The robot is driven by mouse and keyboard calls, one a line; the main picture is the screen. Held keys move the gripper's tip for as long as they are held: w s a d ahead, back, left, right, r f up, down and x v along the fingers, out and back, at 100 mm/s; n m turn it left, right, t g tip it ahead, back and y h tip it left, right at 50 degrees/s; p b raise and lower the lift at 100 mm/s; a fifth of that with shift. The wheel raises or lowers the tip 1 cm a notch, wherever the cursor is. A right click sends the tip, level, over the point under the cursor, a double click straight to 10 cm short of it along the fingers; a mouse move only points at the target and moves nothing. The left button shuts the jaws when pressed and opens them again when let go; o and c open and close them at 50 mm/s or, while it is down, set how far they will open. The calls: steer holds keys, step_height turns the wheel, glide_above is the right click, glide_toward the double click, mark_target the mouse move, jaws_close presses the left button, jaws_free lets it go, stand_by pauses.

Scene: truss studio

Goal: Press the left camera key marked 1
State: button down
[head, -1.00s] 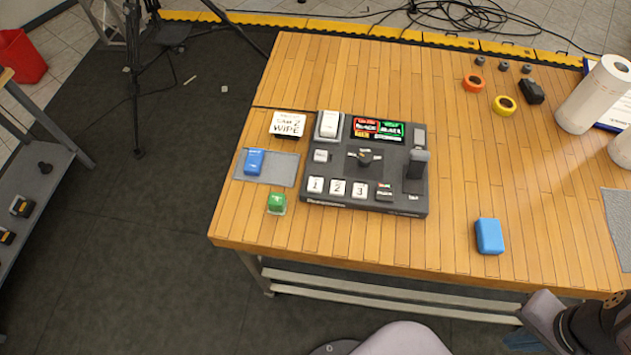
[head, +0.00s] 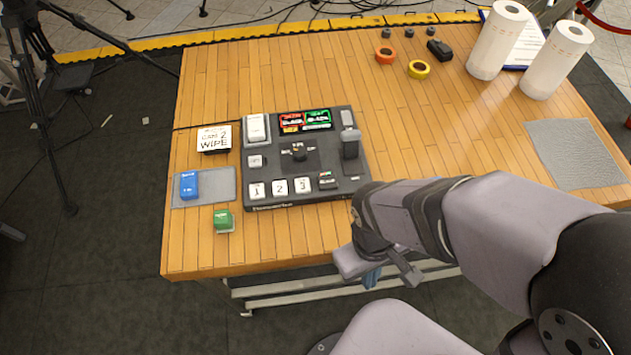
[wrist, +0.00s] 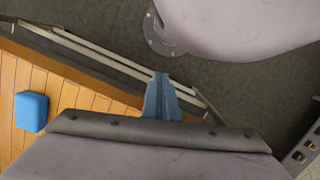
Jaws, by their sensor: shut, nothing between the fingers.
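The dark switcher console (head: 252,206) lies on the wooden table in the head view. Its white keys 1 (head: 257,190), 2 (head: 280,187) and 3 (head: 303,186) sit in a row along the front edge, with key 1 leftmost. My gripper (head: 372,278) is near the front table edge, to the right of and in front of the console, apart from the keys. Its blue fingers are shut and empty in the wrist view (wrist: 161,85), over the table's front edge and the floor. No key shows in the wrist view.
A "CAM 2 WIPE" card (head: 214,138), a blue block (head: 189,184) on a grey mat (head: 222,190) and a green block (head: 223,221) are left of the console. Another blue block (wrist: 31,111) shows in the wrist view. Tape rolls (head: 419,69) and paper towels (head: 497,40) stand farther back.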

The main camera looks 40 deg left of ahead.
steer(key=s+a+n+t, duration=0.1)
steer(key=s+a+n, duration=0.1)
steer(key=a+n, duration=0.2)
steer(key=s+a+n+t+y, duration=0.1)
steer(key=a+n, duration=0.3)
steer(key=a, duration=0.5)
steer(key=s+a+n+t+b, duration=0.1)
steer(key=s+a+n+t, duration=0.1)
steer(key=a, duration=0.5)
steer(key=shift+s+f+n+t+y, duration=0.2)
steer(key=shift+s+n, duration=0.25)
steer(key=shift+s, duration=0.05)
steer(key=shift+s+f+n+t+y, duration=0.15)
steer(key=shift+s+n+t+y, duration=0.05)
steer(key=shift+s+n, duration=0.3)
steer(key=w+a+r+n+t+y, duration=0.2)
steer(key=w+a+r+n, duration=0.15)
steer(key=a+r, duration=0.35)
step_height(320, 180, up, 5)
steer(key=n+t+y, duration=0.1)
steer(key=n+t, duration=0.2)
glide_above(255, 195)
steer(key=shift+f, duration=0.15)
step_height(255, 195, down, 9)
steer(key=b, duration=0.7)
steer(key=shift+r, duration=0.2)
steer(key=shift+f, duration=0.15)
